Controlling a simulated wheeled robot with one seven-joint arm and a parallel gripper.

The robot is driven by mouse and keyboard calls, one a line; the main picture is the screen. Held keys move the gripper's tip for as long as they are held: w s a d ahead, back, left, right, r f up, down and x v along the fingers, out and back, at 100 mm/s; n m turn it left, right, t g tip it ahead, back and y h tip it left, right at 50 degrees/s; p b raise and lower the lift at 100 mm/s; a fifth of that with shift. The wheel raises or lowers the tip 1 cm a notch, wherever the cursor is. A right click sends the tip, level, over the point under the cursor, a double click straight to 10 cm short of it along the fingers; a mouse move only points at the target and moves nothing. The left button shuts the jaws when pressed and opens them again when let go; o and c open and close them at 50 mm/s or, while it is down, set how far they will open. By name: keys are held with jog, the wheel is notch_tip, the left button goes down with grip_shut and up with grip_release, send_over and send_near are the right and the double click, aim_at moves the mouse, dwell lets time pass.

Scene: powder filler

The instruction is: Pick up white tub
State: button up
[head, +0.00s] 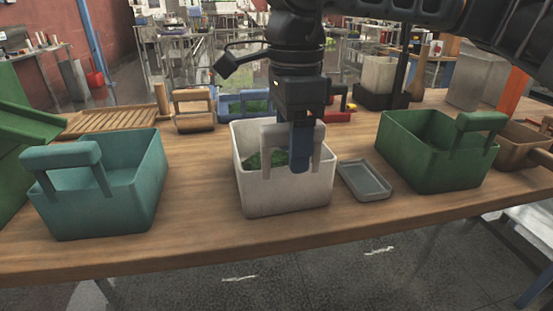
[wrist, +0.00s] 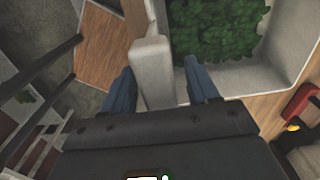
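The white tub (head: 285,195) stands upright on the wooden table, near its front edge in the middle of the head view. It holds leafy green stuff (head: 262,159), which also shows in the wrist view (wrist: 215,28). Its white handle (wrist: 152,70) rises on the near side. My gripper (head: 300,160) points down over the tub, with a blue finger in front of the handle. In the wrist view, my gripper (wrist: 162,80) has its blue fingers apart on either side of the handle, with a gap visible on the right. The far finger is hidden in the head view.
A teal tub (head: 95,205) stands at left and a green tub (head: 430,160) at right. A small grey tray (head: 365,181) lies close to the white tub's right side. A wooden tub (head: 193,118) and a blue tub (head: 230,105) stand behind.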

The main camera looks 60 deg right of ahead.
grip_shut()
dwell(0.3)
dwell(0.5)
